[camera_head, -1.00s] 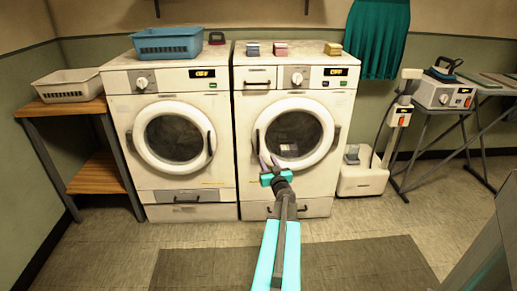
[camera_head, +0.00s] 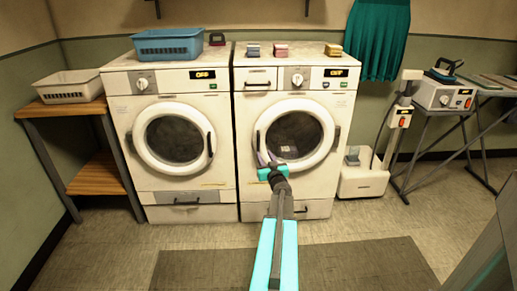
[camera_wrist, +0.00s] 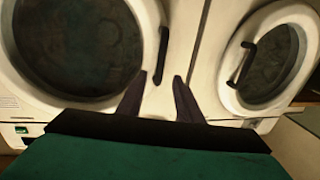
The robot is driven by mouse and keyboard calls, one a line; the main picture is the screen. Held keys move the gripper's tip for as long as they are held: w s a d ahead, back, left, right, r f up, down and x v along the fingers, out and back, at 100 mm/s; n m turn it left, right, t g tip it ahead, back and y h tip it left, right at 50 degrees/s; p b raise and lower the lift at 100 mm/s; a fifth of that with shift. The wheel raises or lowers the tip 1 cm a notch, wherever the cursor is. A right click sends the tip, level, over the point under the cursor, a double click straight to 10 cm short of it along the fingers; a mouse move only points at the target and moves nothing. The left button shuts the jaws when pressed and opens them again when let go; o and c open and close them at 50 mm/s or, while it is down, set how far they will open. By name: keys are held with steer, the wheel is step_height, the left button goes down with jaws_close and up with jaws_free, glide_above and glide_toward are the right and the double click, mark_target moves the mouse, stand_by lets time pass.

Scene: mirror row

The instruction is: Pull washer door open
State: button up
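The white machine on the right, with a drawer at its top left, looks like the washer (camera_head: 244,120). Its round door (camera_head: 315,111) is closed, with a dark handle (camera_head: 258,140) on its left rim. My gripper (camera_head: 264,158) is in front of the door's lower left rim, just below the handle. My gripper hides a small lower left part of the door.
A similar white machine (camera_head: 120,150) stands close on the left, its closed door's handle (camera_head: 210,143) on the right rim. A dark mat (camera_head: 340,265) lies on the floor in front.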

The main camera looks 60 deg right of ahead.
mark_target(259, 144)
steer(key=shift+b+x, duration=0.4)
steer(key=shift+x, duration=4.3)
